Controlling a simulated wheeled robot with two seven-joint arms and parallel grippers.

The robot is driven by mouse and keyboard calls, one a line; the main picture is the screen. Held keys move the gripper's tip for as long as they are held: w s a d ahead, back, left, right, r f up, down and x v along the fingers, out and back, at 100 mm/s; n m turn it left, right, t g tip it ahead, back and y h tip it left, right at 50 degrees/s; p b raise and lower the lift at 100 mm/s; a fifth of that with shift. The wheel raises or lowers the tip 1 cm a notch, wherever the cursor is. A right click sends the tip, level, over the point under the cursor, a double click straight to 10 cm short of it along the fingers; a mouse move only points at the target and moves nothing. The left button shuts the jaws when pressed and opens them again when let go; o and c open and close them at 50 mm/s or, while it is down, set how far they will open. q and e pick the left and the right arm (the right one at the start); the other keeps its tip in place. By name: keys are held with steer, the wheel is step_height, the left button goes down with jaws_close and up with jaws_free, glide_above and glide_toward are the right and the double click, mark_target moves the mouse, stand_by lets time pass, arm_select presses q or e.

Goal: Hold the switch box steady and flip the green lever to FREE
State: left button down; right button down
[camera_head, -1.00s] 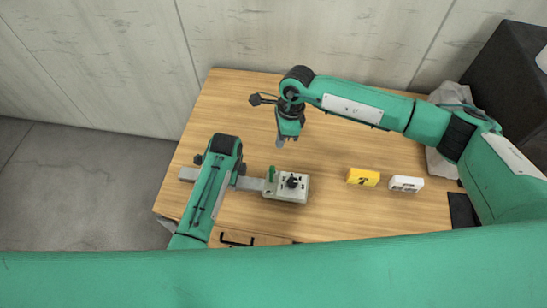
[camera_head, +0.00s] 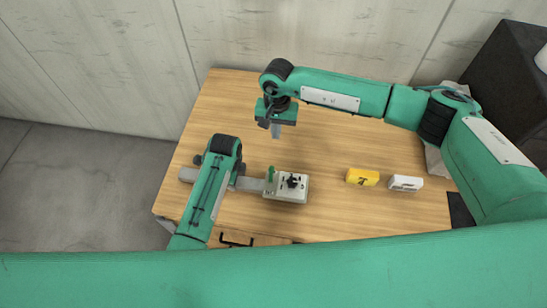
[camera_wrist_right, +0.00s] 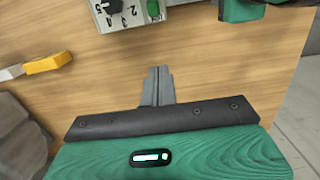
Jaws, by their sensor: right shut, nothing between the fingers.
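The switch box (camera_head: 298,193) is a pale box on the table with a black knob (camera_head: 292,181) on its top and a green lever (camera_head: 271,173) at its left end. In the right wrist view the box (camera_wrist_right: 127,20) is cut off at the top edge, with printed numbers, the black knob (camera_wrist_right: 113,6) and the green lever (camera_wrist_right: 153,8). My right gripper (camera_head: 276,132) is shut and empty, behind and apart from the box; its fingers (camera_wrist_right: 158,72) meet in the wrist view. My left gripper (camera_head: 256,184) is at the box's left end; its jaws are unclear.
A yellow block (camera_head: 363,177) and a white block (camera_head: 406,183) lie to the right of the box on the wooden table (camera_head: 335,150). A dark cabinet (camera_head: 507,75) stands at the back right. The table between box and right gripper is clear.

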mark_target(272, 170)
stand_by(0.3)
steer(key=s+f, duration=0.4)
steer(key=f, duration=0.4)
steer(key=shift+s+a+f, duration=0.15)
steer(key=shift+a, duration=0.3)
steer(key=shift+s+a+r, duration=0.1)
steer(key=shift+s+r, duration=0.15)
steer(key=shift+s, duration=0.1)
stand_by(0.4)
steer(key=shift+s+a+r, duration=0.1)
steer(key=shift+s+r, duration=0.05)
steer(key=shift+s, duration=0.1)
steer(key=shift+s+a+r, duration=0.1)
steer(key=shift+s+r, duration=0.1)
steer(key=shift+s, duration=0.35)
steer(key=shift+s+a+r, duration=0.1)
steer(key=shift+s+r, duration=0.05)
steer(key=shift+s, duration=0.35)
